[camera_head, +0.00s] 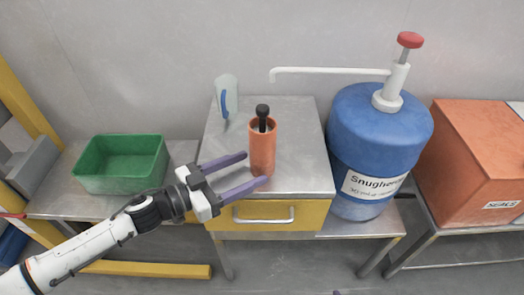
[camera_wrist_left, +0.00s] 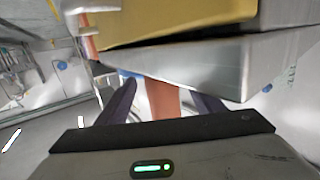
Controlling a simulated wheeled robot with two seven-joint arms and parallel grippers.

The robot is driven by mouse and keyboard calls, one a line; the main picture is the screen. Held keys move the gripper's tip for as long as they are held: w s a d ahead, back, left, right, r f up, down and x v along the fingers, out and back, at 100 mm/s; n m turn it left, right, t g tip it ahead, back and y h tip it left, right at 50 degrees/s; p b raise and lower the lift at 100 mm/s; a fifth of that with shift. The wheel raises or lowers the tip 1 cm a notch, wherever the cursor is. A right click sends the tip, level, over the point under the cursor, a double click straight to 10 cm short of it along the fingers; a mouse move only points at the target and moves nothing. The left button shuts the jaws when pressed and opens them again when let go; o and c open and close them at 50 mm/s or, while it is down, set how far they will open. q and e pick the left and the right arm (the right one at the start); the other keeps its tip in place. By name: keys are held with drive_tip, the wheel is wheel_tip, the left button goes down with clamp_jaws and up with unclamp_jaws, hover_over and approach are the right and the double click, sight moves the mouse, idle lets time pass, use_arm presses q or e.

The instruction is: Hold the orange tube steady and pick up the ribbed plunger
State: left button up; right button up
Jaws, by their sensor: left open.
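The orange tube (camera_head: 263,152) stands upright on the grey top of a small cabinet. The black plunger (camera_head: 263,117) sticks up out of its mouth; its ribs are too small to make out. My left gripper (camera_head: 257,168) is open, with its purple fingers reaching from the left toward the lower part of the tube. In the left wrist view the tube (camera_wrist_left: 162,99) shows between the two dark fingers (camera_wrist_left: 162,92), apart from both as far as I can see.
A green bin (camera_head: 120,163) is at the left. A blue pump drum (camera_head: 378,135) and an orange box (camera_head: 475,160) stand at the right. The cabinet has a yellow drawer (camera_head: 270,217) with a handle.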

sight(252, 167)
use_arm(q)
drive_tip(key=shift+x, duration=2.05)
drive_tip(key=c, duration=0.7)
drive_tip(key=shift+o, duration=0.2)
